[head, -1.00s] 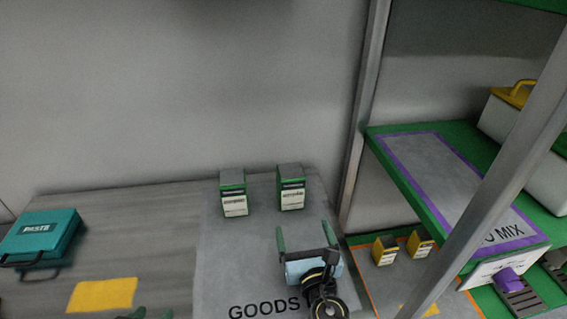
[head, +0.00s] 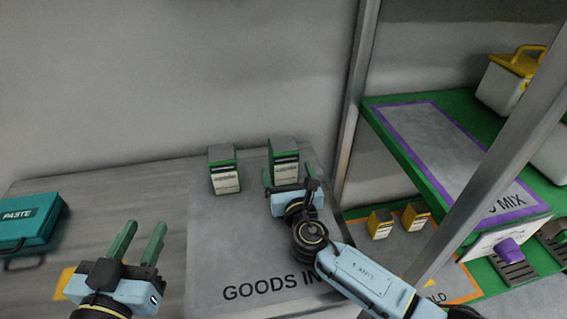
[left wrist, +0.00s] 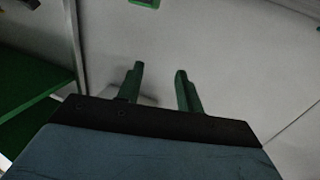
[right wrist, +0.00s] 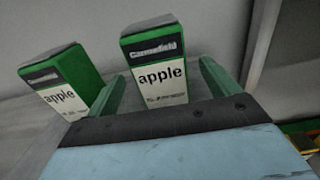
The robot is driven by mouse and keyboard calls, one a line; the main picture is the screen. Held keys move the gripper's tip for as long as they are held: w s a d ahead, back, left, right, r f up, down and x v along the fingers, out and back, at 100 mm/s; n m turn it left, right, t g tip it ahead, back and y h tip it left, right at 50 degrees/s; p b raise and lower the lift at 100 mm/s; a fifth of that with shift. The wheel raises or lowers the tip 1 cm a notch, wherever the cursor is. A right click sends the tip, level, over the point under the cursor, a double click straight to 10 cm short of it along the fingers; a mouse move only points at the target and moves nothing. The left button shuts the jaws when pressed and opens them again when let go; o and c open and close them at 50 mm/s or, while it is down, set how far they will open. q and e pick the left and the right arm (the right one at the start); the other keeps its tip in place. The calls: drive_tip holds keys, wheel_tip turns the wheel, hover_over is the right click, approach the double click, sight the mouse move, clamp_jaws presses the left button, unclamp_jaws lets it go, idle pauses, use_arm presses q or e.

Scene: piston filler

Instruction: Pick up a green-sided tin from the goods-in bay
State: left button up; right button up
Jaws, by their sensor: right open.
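Two green-sided tins with white labels stand upright on the grey goods-in mat (head: 215,245): a left tin (head: 224,170) and a right tin (head: 284,158). In the right wrist view the right tin (right wrist: 156,65) reads "apple" and stands ahead between the fingers; the left tin (right wrist: 62,85) is left of them. My right gripper (head: 290,176) is open at the right tin, whose lower part it hides in the head view; I cannot tell whether the fingers flank it. My left gripper (head: 140,240) is open and empty, left of the mat.
A teal paste case (head: 30,222) lies at the left of the table. A metal post (head: 355,100) and a green shelf with a purple-edged mat (head: 440,150) stand close on the right. Small yellow tins (head: 381,224) sit on the lower shelf. The table's middle is clear.

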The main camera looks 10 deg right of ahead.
sight(286, 168)
drive_tip(key=w+b, duration=0.2)
drive_tip(key=w, duration=0.2)
drive_tip(key=shift+w+r, duration=0.15)
drive_tip(key=shift+w, duration=0.1)
use_arm(q)
wheel_tip(286, 168, up, 8)
drive_tip(key=s+t+h, duration=0.2)
drive_tip(key=t, duration=0.4)
drive_tip(key=shift+d+r, duration=0.15)
drive_tip(key=shift+d, duration=0.3)
use_arm(e)
drive_tip(key=shift+w, duration=0.35)
drive_tip(key=c, duration=1.4)
use_arm(q)
drive_tip(key=shift+w, duration=0.1)
use_arm(e)
drive_tip(key=shift+r, duration=0.15)
drive_tip(key=shift+c, duration=0.2)
